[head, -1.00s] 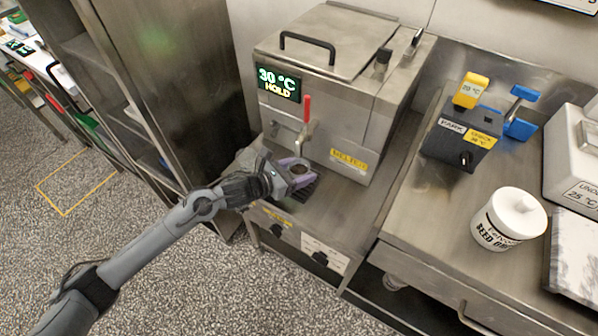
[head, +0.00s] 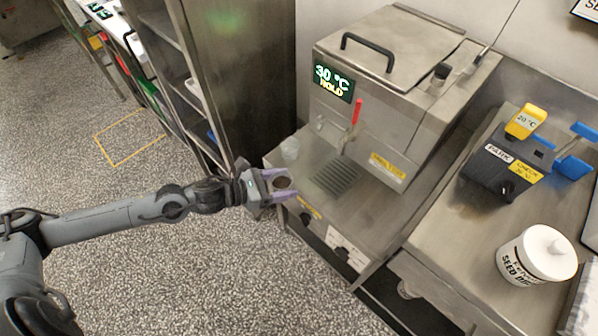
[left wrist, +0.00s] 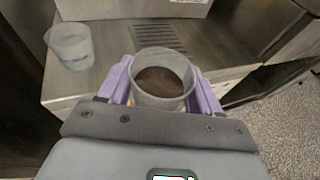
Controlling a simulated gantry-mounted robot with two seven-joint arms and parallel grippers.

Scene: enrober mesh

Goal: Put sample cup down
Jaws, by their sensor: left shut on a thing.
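My left gripper (head: 281,186) is shut on the sample cup (head: 283,183), holding it between its purple fingers. The cup is clear and upright, with dark brown contents, and it shows large in the left wrist view (left wrist: 161,80). My left gripper (left wrist: 165,90) holds it near the front left edge of the steel bench (head: 318,208), with the drip grate (head: 335,176) farther in. A second translucent cup (head: 290,149) stands on the bench and also shows in the left wrist view (left wrist: 71,46); it looks empty. My right gripper is not in view.
The steel melter (head: 385,85) with a red-handled tap (head: 357,111) stands behind the grate. A tall steel cabinet (head: 240,70) is at left. On the right counter are a dark block (head: 502,163) with yellow and blue handles and a white lidded tub (head: 537,255).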

